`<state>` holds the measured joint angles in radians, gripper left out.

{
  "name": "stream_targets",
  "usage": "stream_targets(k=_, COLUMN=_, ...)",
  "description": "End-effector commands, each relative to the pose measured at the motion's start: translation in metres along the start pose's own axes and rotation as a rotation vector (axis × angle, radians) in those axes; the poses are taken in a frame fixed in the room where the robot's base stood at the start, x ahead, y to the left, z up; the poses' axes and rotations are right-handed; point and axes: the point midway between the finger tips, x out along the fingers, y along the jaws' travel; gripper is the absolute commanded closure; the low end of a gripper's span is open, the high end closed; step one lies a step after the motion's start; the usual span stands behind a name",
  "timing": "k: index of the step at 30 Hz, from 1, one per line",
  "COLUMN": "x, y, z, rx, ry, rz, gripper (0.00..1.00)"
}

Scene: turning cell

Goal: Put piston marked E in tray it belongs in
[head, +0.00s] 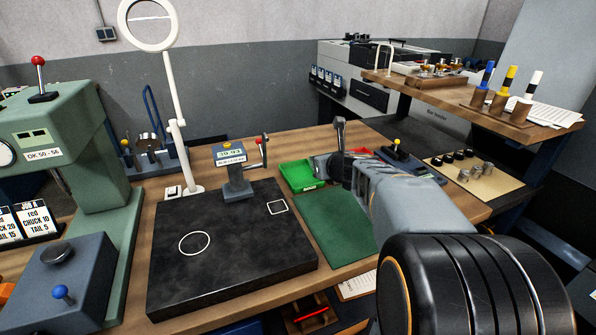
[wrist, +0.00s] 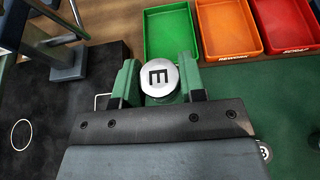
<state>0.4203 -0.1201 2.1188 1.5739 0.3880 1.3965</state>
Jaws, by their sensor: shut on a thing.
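The piston marked E (wrist: 159,76) shows its round silver top with a black E in the wrist view. My gripper (wrist: 158,88) is shut on it, with green fingers on either side. The piston's lower part is hidden. Ahead of it lie a green tray (wrist: 169,54), an orange tray marked REWORK (wrist: 228,56) and a red tray (wrist: 290,50) whose label looks like SCRAP. The green tray also shows in the head view (head: 294,174), just left of my gripper (head: 335,165). All three trays look empty in the wrist view.
A black plate (head: 230,255) with a white circle and square lies left of a green mat (head: 330,225). A gauge post (head: 235,165) with a small display stands at its back. Another round marked top (wrist: 265,150) peeks out beside my gripper.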

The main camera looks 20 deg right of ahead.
Motion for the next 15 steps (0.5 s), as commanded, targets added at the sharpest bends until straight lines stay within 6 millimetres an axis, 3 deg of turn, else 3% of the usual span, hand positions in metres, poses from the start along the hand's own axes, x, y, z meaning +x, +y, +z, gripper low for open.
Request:
stream_targets(k=10, x=0.09, y=-0.006, z=-0.006, rx=0.004, ry=0.003, rz=-0.002, gripper=0.92)
stream_targets(k=15, x=0.123, y=-0.008, z=-0.024, rx=0.004, ry=0.002, rz=-0.005, gripper=0.92)
